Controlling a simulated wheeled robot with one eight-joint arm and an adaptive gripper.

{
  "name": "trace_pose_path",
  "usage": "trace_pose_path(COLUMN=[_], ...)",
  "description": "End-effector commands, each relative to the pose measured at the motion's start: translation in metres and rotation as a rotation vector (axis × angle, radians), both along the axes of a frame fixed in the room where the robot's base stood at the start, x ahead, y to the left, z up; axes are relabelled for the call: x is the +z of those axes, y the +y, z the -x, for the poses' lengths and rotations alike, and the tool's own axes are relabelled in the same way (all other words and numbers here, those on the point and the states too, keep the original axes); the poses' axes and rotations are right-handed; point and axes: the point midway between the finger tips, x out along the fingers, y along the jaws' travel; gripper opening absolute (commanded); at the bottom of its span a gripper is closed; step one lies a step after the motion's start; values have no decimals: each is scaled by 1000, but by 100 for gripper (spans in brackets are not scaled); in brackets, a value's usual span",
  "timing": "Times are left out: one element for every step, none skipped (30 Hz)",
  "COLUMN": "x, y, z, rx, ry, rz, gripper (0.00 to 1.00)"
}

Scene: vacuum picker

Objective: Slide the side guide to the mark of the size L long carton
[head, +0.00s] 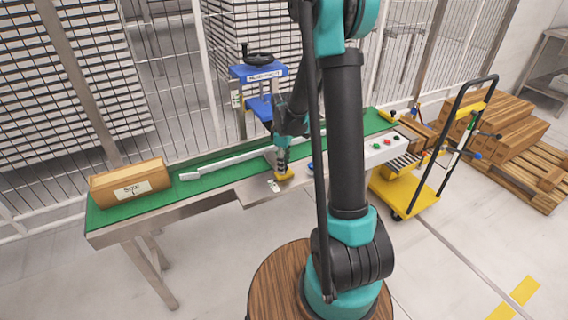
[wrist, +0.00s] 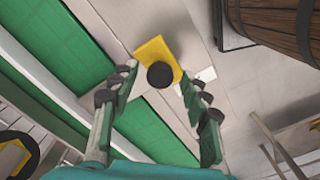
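The side guide (head: 225,163) is a long pale bar lying along the green belt, with a yellow slide plate (head: 284,176) at the front edge of the bench. In the wrist view the yellow plate (wrist: 152,50) carries a round black knob (wrist: 160,75). My gripper (head: 282,163) points down just above the plate. In the wrist view my gripper (wrist: 159,82) is open, its fingers on either side of the knob; contact cannot be told. The brown carton (head: 130,182), labelled SIZE L, lies on the belt's left end. A small white label (head: 273,186) sits beside the plate; its print is unreadable.
A blue machine head (head: 258,72) with a black handwheel stands behind the belt. A control box (head: 385,150) with coloured buttons is at right, near a yellow trolley (head: 405,192). Cartons on a pallet (head: 545,175) stand farther right. The belt between carton and guide is clear.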

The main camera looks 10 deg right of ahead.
Motion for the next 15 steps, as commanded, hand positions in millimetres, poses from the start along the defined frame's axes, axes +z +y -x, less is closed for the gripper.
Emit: trace_pose_path(x=[0,0,0,0,0,0,0,0,0,0,0,0,0,0,0], y=[0,0,0,0,0,0,0,0,0,0,0,0,0,0,0], z=[0,0,0,0,0,0,0,0,0,0,0,0,0,0,0], rx=[0,0,0,0,0,0,0,0,0,0,0,0,0,0,0], ry=[0,0,0,0,0,0,0,0,0,0,0,0,0,0,0], rz=[0,0,0,0,0,0,0,0,0,0,0,0,0,0,0], gripper=[39,35,30,26,23,18,14,10,5,1,0,0,0,0,0])
